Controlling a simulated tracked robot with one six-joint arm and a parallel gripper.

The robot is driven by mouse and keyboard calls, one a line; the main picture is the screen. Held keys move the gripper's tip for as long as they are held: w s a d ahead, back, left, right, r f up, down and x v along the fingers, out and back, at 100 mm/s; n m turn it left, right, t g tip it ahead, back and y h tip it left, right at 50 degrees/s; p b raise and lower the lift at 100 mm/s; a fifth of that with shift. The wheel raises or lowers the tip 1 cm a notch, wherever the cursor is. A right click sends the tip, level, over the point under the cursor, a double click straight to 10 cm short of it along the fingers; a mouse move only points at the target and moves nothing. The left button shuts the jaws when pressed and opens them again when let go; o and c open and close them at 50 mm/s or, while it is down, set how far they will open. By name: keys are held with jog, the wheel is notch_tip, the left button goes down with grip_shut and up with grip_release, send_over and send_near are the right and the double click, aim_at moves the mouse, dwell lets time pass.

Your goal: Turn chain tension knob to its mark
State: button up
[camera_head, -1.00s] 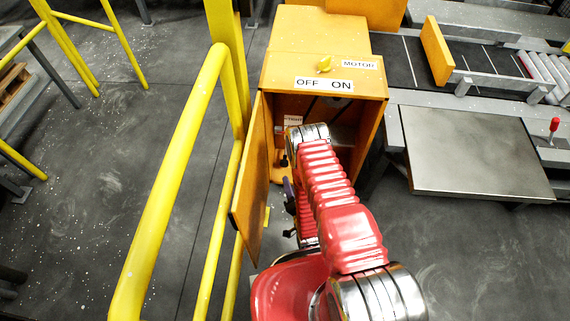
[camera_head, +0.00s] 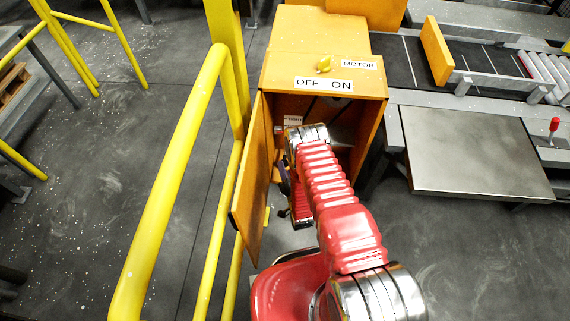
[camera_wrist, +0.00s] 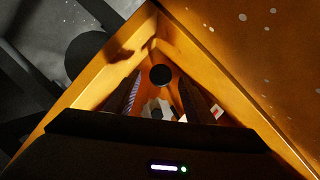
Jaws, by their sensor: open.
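The chain tension knob cannot be made out with certainty. A dark round piece (camera_wrist: 160,75) shows in the wrist view, deep inside the orange cabinet; I cannot tell whether it is the knob. Pale and dark shapes lie below it, too small to read. My gripper (camera_wrist: 160,100) points into the cabinet with its fingers apart, one on each side of the pale shapes, and nothing is seen between them in their grip. In the head view my arm hides most of the gripper. A small white label (camera_head: 293,121) shows inside the cabinet, partly covered by my arm. The mark is not visible.
The orange cabinet (camera_head: 375,85) has its door (camera_head: 250,190) open at the left. Its top carries a yellow switch (camera_head: 324,64) with OFF, ON and MOTOR labels. A yellow railing (camera_head: 165,185) stands close on the left. A grey metal plate (camera_head: 475,150) and a conveyor lie right.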

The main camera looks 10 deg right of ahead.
jog(key=shift+x, duration=2.3)
jog(key=shift+c, duration=0.3)
